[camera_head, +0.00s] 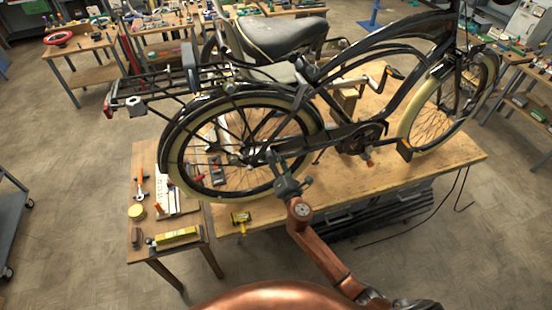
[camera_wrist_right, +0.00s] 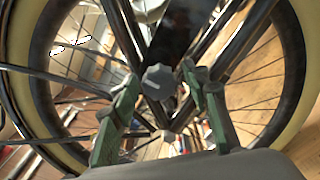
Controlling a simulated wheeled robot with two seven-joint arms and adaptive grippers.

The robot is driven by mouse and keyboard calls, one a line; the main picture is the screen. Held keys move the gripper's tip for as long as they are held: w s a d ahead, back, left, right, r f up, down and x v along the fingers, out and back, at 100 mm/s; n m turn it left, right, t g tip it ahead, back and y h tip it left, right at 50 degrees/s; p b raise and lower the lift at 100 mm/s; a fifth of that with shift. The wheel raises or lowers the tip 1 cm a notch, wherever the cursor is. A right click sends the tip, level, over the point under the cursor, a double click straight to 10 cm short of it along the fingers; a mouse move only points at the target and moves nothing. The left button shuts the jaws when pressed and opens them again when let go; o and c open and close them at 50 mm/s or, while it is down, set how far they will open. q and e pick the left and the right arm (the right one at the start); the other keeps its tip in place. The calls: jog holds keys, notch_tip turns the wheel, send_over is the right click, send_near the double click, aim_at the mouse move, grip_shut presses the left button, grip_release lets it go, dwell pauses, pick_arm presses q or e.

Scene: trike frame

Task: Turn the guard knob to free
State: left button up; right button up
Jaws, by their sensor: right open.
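The guard knob (camera_wrist_right: 158,80) is a grey lobed knob on the trike frame, in the middle of the right wrist view, below a dark panel (camera_wrist_right: 178,38). My right gripper (camera_wrist_right: 161,76) is open, with its green-sided fingers on either side of the knob in that view. I cannot tell whether the fingers touch it. In the head view my right gripper (camera_head: 273,158) is at the lower right of the rear wheel (camera_head: 182,166), and it hides the knob there. My left gripper is not in view.
The black trike (camera_head: 345,130) stands on a wooden bench (camera_head: 445,160). Spokes and frame tubes surround my right gripper closely. A small side table (camera_head: 140,238) holds a yellow tin, a yellow box and tools. A yellow item (camera_head: 241,217) lies at the bench's front edge.

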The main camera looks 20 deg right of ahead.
jog(key=shift+w, duration=0.25)
grip_shut()
dwell(0.4)
